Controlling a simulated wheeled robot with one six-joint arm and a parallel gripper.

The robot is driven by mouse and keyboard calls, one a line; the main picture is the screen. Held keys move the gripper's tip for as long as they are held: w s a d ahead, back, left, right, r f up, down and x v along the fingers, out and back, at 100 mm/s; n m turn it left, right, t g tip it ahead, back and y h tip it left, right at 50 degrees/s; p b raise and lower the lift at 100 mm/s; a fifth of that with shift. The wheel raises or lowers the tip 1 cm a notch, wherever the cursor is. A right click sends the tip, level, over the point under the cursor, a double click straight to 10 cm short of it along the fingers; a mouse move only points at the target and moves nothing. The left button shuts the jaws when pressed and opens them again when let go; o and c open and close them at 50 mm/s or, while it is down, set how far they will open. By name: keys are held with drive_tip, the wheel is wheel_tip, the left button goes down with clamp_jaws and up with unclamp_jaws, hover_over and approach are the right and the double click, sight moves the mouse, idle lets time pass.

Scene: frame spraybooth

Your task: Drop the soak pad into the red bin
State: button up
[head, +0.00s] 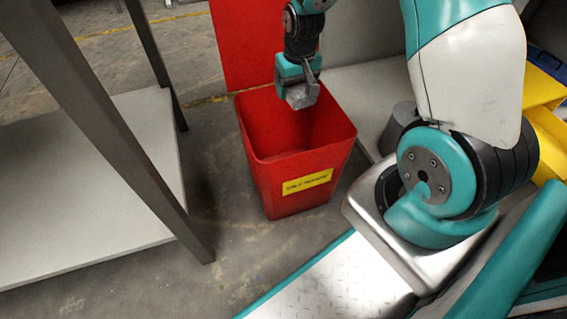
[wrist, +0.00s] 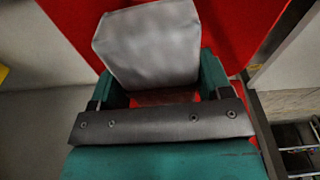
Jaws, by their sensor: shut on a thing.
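The soak pad (head: 301,96) is a small grey block held in my gripper (head: 298,85). In the wrist view the grey soak pad (wrist: 148,45) sits between the two teal fingers of my gripper (wrist: 160,82), which is shut on it. The red bin (head: 297,178) stands open on the floor in the head view, with a yellow label on its front. The pad appears over the bin's opening, towards the back, in the head view. Red surface shows around and behind the pad in the wrist view. The pad's exact height over the rim is hard to tell.
A red upright panel (head: 247,45) stands behind the bin. At left is a table frame with a grey leg (head: 125,145) and a pale lower shelf (head: 85,190). A yellow object (head: 545,115) is at the far right. Concrete floor lies between shelf and bin.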

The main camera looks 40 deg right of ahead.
drive_tip(key=shift+f, duration=0.5)
drive_tip(key=shift+r, duration=0.1)
drive_tip(key=o, duration=0.9)
drive_tip(key=shift+r, duration=0.1)
drive_tip(key=r+p, duration=0.2)
drive_tip(key=r, duration=0.3)
drive_tip(key=s+r+p, duration=0.1)
drive_tip(key=r+p, duration=0.2)
drive_tip(key=r, duration=0.3)
drive_tip(key=s+r+p, duration=0.1)
drive_tip(key=r+p, duration=0.2)
drive_tip(key=r, duration=0.3)
drive_tip(key=shift+a, duration=0.2)
